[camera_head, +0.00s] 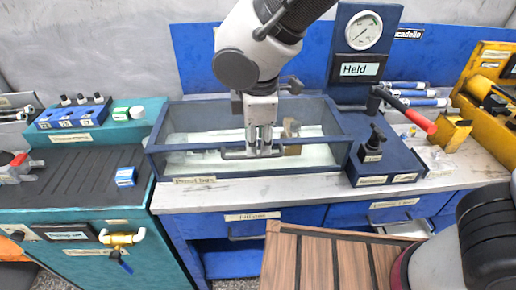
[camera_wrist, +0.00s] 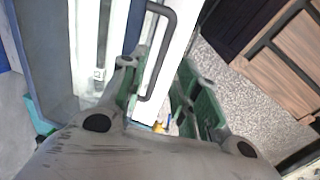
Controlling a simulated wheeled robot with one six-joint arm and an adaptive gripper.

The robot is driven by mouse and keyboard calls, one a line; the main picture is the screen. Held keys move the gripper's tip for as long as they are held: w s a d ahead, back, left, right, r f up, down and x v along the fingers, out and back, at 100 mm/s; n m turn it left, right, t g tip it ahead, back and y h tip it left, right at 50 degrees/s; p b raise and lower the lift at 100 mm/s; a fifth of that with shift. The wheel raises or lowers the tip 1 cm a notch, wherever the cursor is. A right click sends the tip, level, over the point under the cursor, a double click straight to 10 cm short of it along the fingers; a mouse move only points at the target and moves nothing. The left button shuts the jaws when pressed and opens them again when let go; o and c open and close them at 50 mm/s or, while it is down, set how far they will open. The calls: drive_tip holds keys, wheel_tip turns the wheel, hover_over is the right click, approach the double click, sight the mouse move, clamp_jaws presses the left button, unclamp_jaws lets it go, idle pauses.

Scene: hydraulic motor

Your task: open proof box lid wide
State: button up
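The proof box (camera_head: 335,135) is a blue-framed, clear-sided box on the workbench in the head view, with a label on its front. Its lid looks clear and lies flat, as far as I can tell. A dark bar handle (camera_head: 232,156) runs along the front edge; it shows as a U-shaped bar in the wrist view (camera_wrist: 168,48). My gripper (camera_head: 261,152) points down at this handle. In the wrist view its green-padded fingers (camera_wrist: 158,88) are apart, with the handle's near end between them in the picture. Whether they touch it is unclear.
A pressure gauge panel (camera_head: 360,68) stands behind right of the box. A blue block with a black knob (camera_head: 373,145) and a red-handled lever (camera_head: 412,112) are close on the right. A teal cabinet (camera_head: 75,190) stands left. A wooden slatted surface (camera_head: 325,262) is in front.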

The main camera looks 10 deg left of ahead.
sight(258, 155)
drive_tip(key=shift+w+f, duration=0.2)
drive_tip(key=shift+f, duration=0.9)
drive_tip(key=shift+w+f, duration=0.2)
drive_tip(key=shift+f, duration=0.85)
clamp_jaws()
